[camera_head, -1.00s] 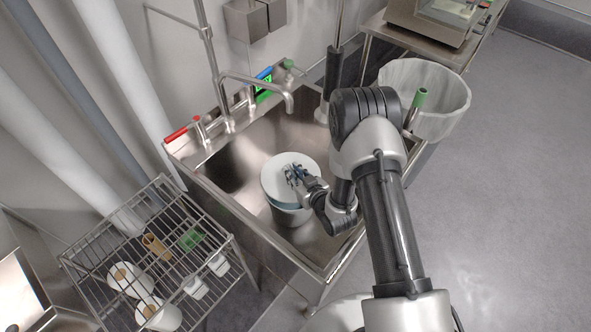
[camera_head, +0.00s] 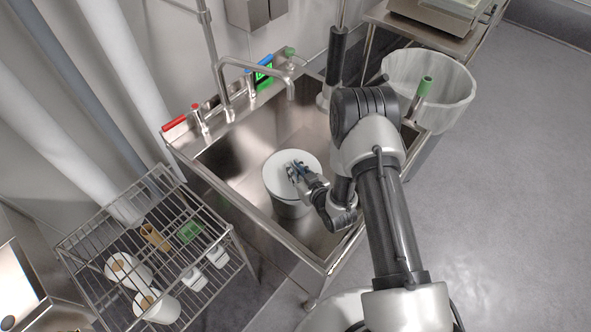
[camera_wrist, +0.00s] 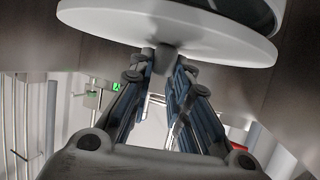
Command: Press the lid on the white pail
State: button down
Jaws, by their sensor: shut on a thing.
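The white pail (camera_head: 289,208) stands upright in the sink. My gripper (camera_head: 296,171) is above the lid, reaching in from the right. In the wrist view my gripper (camera_wrist: 165,62) has its blue-grey fingers shut on the lid's small grey knob (camera_wrist: 166,50). The lid's pale disc (camera_wrist: 100,22) fills the top of that view. The pail's far side is hidden.
The steel sink (camera_head: 232,205) has a tap (camera_head: 250,66) behind the pail. A wire rack (camera_head: 95,240) with rolls and small items stands at left. A lined bin (camera_head: 440,95) stands at right, beyond my arm. Sink floor around the pail is clear.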

jog(key=shift+f, duration=1.1)
dwell(0.4)
jog(key=c, duration=1.4)
grip_release()
jog(key=shift+f, duration=0.1)
notch_tip(320, 180, up, 10)
jog(key=shift+r, duration=0.15)
